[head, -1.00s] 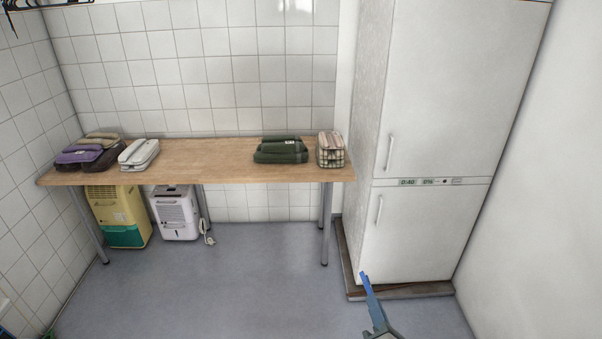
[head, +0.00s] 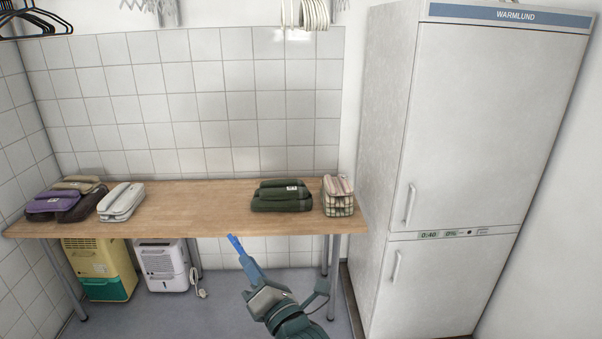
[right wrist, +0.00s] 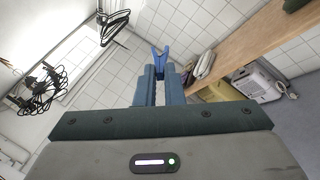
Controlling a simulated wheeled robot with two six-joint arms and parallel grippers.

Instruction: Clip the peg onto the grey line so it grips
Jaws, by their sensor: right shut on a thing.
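A blue peg (head: 235,243) sticks out from the tips of my right gripper (head: 246,264) in the head view, in front of the table's front edge. In the right wrist view the peg (right wrist: 160,56) has its forked end pointing away from me, and my right gripper (right wrist: 160,74) is shut on it. I cannot make out the grey line in either view. My left gripper is not in view.
A wooden table (head: 180,205) holds folded cloths, with two dehumidifiers beneath. A tall white cabinet (head: 460,150) stands at right. A dark tangle (right wrist: 40,90) shows in the wrist view.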

